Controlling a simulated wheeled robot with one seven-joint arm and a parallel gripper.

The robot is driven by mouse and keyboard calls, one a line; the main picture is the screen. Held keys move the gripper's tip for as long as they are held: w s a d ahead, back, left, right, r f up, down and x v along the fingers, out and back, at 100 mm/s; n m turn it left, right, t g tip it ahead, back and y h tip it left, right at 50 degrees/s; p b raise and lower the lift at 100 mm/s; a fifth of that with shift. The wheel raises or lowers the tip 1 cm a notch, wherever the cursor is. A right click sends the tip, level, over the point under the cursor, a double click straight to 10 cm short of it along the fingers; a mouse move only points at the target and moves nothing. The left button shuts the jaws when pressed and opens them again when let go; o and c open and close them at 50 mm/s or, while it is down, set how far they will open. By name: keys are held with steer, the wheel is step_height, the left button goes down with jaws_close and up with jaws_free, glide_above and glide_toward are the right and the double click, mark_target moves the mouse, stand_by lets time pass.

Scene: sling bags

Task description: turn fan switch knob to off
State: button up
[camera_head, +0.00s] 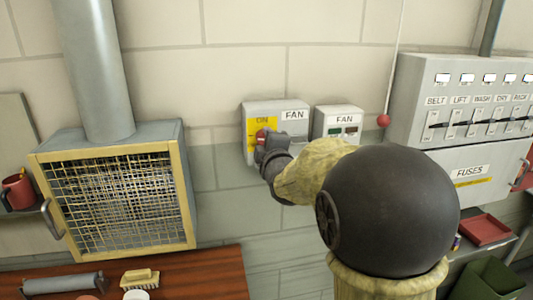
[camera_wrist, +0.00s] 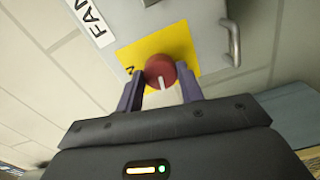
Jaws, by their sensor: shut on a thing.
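The fan switch box (camera_head: 290,108) is a grey box on the wall, labelled FAN, with a yellow plate reading ON. Its red round knob (camera_head: 261,136) sits on that plate. In the wrist view the knob (camera_wrist: 161,71) shows a white pointer mark, turned toward the bottom of that picture. My gripper (camera_head: 262,143) is at the box, its two fingers on either side of the knob. In the wrist view my gripper (camera_wrist: 160,88) is shut on the knob. The lower part of the plate is hidden behind my gripper in the head view.
A second box labelled FAN (camera_head: 338,121) with small indicators is just to the right. A caged fan unit (camera_head: 120,200) with a duct is at the left. A switch panel (camera_head: 470,100) and a red ball on a cord (camera_head: 383,121) are at the right. A wooden bench (camera_head: 205,275) is below.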

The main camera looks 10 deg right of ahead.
steer(key=shift+f+n+b, duration=0.1)
steer(key=shift+n+b, duration=0.65)
steer(key=shift+n, duration=0.25)
steer(key=o, duration=1)
steer(key=shift+s, duration=0.1)
steer(key=s, duration=1.7)
steer(key=shift+p, duration=0.4)
